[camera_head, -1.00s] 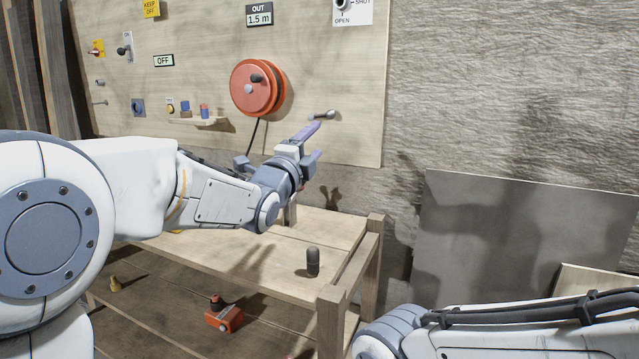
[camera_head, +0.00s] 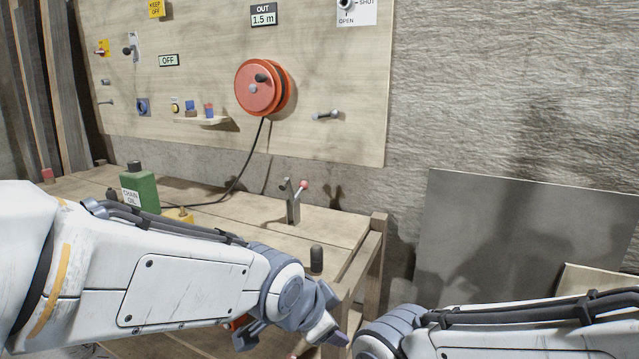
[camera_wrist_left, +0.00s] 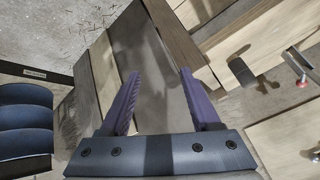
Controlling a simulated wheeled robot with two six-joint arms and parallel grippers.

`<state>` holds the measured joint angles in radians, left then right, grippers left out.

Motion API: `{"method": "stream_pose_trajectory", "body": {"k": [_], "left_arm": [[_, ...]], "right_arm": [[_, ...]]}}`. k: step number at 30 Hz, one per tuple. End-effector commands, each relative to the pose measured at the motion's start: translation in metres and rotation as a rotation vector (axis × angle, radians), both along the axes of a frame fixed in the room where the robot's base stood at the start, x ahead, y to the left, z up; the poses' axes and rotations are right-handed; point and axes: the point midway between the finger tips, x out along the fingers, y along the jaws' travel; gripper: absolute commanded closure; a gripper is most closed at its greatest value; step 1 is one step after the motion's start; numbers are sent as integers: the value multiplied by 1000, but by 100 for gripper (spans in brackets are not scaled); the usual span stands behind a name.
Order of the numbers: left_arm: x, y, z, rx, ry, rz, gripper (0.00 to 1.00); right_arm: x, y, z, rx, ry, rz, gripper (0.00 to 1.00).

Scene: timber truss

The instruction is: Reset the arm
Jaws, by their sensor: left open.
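My left arm comes in from the left in the head view, with its gripper (camera_head: 300,340) low at the front edge of the workbench (camera_head: 330,232). In the left wrist view the two purple fingers (camera_wrist_left: 161,100) stand wide apart with nothing between them. Wooden boards and floor lie beyond the fingers. My right arm shows at the lower right of the head view, but its gripper is out of the picture.
A green chain oil can (camera_head: 140,192), a lever with a red knob (camera_head: 294,200) and a dark cylinder (camera_head: 316,258) stand on the bench. An orange reel (camera_head: 258,88) hangs on the wall panel, its cable running down. A grey sheet (camera_head: 520,240) leans at right.

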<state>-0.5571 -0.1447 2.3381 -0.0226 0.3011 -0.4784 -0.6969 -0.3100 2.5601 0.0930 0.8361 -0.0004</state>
Motion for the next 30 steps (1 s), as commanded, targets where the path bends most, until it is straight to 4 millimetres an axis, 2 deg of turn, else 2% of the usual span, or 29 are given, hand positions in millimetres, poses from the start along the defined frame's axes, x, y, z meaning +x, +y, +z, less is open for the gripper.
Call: {"method": "stream_pose_trajectory", "body": {"k": [1, 3, 7, 12, 13, 15, 24, 27, 30], "left_arm": [[-30, 5, -14, 0, 107, 45, 36], [-66, 15, -30, 11, 240, 114, 36], [-124, 36, -51, 54, 441, 233, 36], [-190, 65, -66, 138, 644, 378, 36], [-188, 64, -50, 133, 640, 380, 36], [-186, 63, -33, 131, 636, 378, 36], [-185, 63, 35, 131, 633, 376, 36], [-184, 63, 52, 131, 633, 376, 36], [-184, 63, 59, 130, 632, 375, 36]], "right_arm": [[0, 0, 0, 0, 0, 0, 36], [0, 0, 0, 0, 0, 0, 36], [0, 0, 0, 0, 0, 0, 36], [0, 0, 0, 0, 0, 0, 36], [0, 0, 16, -1, 1, 0, 36], [0, 0, 33, 0, 0, 0, 36], [0, 0, 101, 0, 0, 0, 36], [0, 0, 118, 0, 0, 0, 36], [0, 0, 125, 0, 0, 0, 36]]}}
